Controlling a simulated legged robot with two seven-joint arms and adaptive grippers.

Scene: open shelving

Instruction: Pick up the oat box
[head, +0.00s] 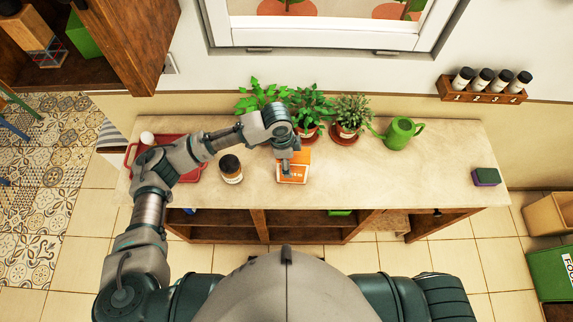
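An orange and white box (298,174), which looks like the oat box, is at the front middle of the pale countertop (400,170). Its print is too small to read. My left arm comes in from the left and bends over the counter. My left gripper (286,167) points down over the left part of the box and covers some of it. I cannot tell whether its fingers touch the box or how far apart they are. My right gripper is not in view.
A dark-lidded jar (231,169) stands left of the box, beside a red tray (190,170). Potted plants (311,108) and a green watering can (398,133) line the back. A sponge (486,177) lies at the right. The counter between box and sponge is clear.

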